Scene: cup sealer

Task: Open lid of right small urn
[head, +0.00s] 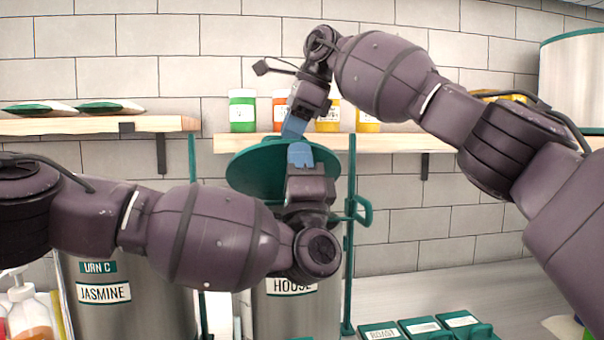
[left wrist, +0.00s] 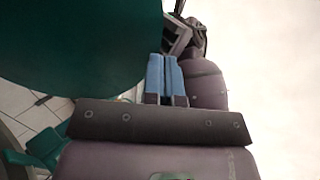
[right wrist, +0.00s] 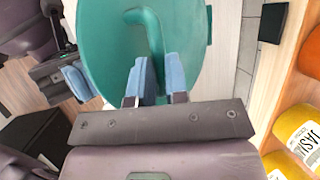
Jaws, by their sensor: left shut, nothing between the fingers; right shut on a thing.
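The urn labelled HOUSE (head: 268,312) stands in the middle of the head view, right of the JASMINE urn (head: 150,312). A round green lid (head: 250,172) sits above it, tilted; my arms hide whether the lid touches the rim. My right gripper (head: 290,132) is shut on the raised handle (right wrist: 152,38) of the lid; the right wrist view shows the handle between the blue fingers. My left gripper (head: 299,150) is shut and empty, close in front of the lid. In the left wrist view, its closed fingers (left wrist: 165,62) are beside the lid (left wrist: 65,45).
A wooden shelf (head: 395,142) behind holds several coloured jars (head: 242,112). A green upright bar with a handle (head: 362,210) is right of the HOUSE urn. Several green-lidded boxes (head: 425,327) lie on the counter (head: 400,280) at lower right. A large container (head: 572,85) stands upper right.

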